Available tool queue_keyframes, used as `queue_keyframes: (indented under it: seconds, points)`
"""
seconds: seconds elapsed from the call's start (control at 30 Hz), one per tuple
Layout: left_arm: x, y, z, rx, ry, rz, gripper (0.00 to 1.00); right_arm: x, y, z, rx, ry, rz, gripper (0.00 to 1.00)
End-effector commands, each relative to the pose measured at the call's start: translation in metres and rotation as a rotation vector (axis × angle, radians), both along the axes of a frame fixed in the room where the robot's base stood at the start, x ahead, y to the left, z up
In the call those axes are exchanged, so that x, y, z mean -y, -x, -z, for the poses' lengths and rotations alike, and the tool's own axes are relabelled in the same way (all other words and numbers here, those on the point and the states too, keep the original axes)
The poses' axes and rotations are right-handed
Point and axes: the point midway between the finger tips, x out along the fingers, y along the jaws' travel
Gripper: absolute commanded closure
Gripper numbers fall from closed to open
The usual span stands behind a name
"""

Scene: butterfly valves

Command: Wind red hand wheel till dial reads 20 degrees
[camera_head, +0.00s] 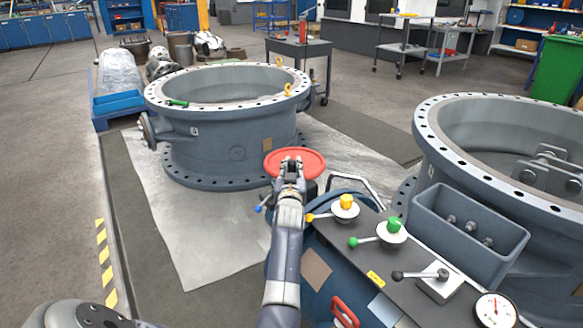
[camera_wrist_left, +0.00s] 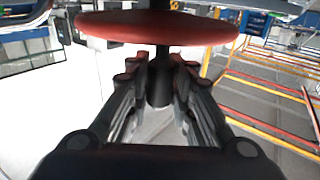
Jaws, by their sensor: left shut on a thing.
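The red hand wheel (camera_head: 310,163) sits at the centre of the head view, at the far end of the blue valve unit. In the left wrist view the red wheel (camera_wrist_left: 105,27) shows nearly edge-on, with a dark rounded grip (camera_wrist_left: 160,88) below it. My left gripper (camera_head: 291,163) reaches the wheel's near side. In the wrist view its fingers (camera_wrist_left: 160,62) are closed on both sides of the dark grip. A white round dial (camera_head: 495,311) with a red needle is at the lower right; its figures are too small to read. My right gripper is not in view.
Yellow (camera_head: 346,203), green (camera_head: 393,227) and black (camera_head: 420,275) levers stand on the panel right of my left arm. A grey bin (camera_head: 469,215) lies beyond them. Large flanged valve bodies stand behind (camera_head: 220,135) and right (camera_head: 425,170). Floor at left is clear.

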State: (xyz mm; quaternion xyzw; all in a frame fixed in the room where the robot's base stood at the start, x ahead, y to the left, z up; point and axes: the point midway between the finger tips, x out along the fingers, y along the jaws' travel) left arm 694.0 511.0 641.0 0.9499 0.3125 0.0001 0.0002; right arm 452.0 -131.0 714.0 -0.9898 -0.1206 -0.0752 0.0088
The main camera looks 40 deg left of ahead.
Motion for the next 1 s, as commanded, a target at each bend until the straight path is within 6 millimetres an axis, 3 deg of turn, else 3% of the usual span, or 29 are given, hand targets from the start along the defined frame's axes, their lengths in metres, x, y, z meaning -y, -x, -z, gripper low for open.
queue_keyframes:
  seconds: [0.43, 0.47, 0.53, 0.57, 0.87, 1.0]
  points:
    - [0.000, 0.000, 0.001, 0.000, 0.001, -0.001, 1.00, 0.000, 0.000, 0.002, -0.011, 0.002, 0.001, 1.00]
    - [0.000, 0.001, 0.001, 0.000, 0.001, -0.001, 0.78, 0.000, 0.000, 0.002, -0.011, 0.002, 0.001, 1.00]
    - [0.000, 0.001, 0.001, 0.000, 0.001, -0.001, 0.62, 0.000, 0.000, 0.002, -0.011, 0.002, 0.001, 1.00]
    - [-0.001, 0.001, 0.001, 0.000, 0.001, -0.001, 0.59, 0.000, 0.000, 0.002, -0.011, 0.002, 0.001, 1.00]
    - [-0.001, 0.001, 0.000, 0.000, 0.000, -0.002, 0.59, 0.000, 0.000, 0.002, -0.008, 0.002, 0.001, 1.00]
    - [-0.002, 0.001, -0.010, 0.001, -0.003, -0.004, 0.59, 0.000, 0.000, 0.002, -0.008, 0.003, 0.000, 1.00]
